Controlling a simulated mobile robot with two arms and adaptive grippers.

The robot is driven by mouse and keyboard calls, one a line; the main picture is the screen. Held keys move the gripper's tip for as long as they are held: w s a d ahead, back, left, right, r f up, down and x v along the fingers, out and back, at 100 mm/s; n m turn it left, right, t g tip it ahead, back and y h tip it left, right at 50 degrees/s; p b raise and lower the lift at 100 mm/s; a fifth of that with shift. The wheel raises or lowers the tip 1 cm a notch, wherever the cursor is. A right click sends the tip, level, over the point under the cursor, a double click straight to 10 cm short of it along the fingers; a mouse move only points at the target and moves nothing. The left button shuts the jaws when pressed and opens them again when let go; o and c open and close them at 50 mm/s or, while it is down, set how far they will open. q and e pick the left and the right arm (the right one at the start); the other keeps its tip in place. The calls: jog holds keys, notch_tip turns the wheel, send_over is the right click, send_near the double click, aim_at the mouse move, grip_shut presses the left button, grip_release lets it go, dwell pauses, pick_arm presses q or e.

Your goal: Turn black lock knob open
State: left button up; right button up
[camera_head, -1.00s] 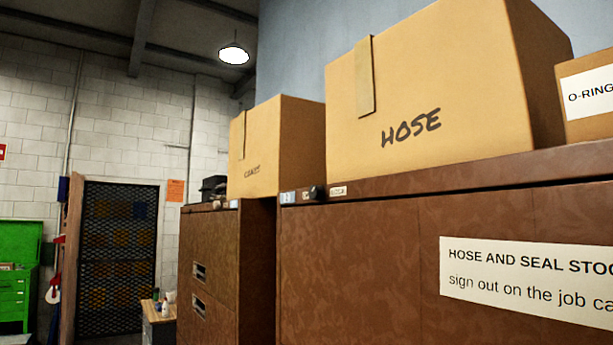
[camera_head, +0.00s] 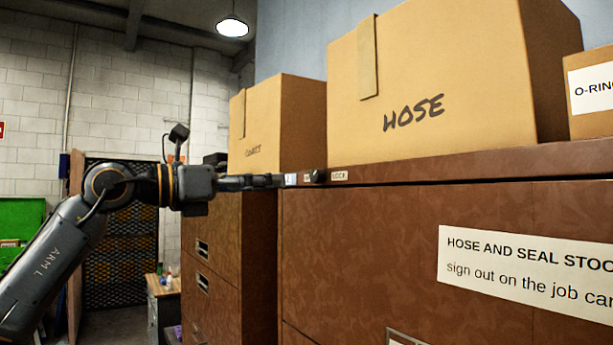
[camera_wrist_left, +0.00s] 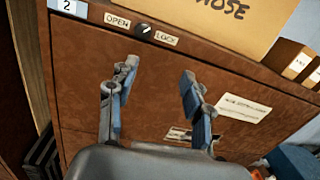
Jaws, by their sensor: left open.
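The black lock knob (camera_head: 314,176) sits on the top rail of the brown cabinet (camera_head: 360,240), near its left end. In the left wrist view the knob (camera_wrist_left: 143,30) lies between an OPEN label (camera_wrist_left: 117,21) and a LOCK label (camera_wrist_left: 166,38), and its light mark appears to point towards LOCK. My left gripper (camera_head: 283,181) reaches in from the left, its tips close to the knob in the head view. In the left wrist view the gripper (camera_wrist_left: 158,72) is open and empty, with the knob beyond its fingertips. My right gripper is not in view.
A large HOSE box (camera_head: 430,85) stands on the cabinet just above the knob. A smaller box (camera_head: 265,120) stands on the neighbouring cabinet (camera_head: 210,250). A number 2 tag (camera_wrist_left: 68,6) is left of the OPEN label. A paper sign (camera_head: 530,272) is on the cabinet front.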

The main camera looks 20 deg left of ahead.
pick_arm(q)
jog(key=a+r+y, duration=0.2)
jog(key=a, duration=0.1)
jog(key=p, duration=0.7)
send_near(313, 177)
jog(key=shift+n+t, duration=0.3)
jog(key=shift+t, duration=0.1)
jog(key=x, duration=0.7)
jog(key=shift+w+d+f, duration=0.15)
jog(key=shift+d, duration=0.1)
jog(key=shift+w+d+f, duration=0.15)
jog(key=shift+w+d, duration=0.2)
jog(key=shift+w, duration=0.1)
jog(key=shift+s, duration=0.1)
grip_shut()
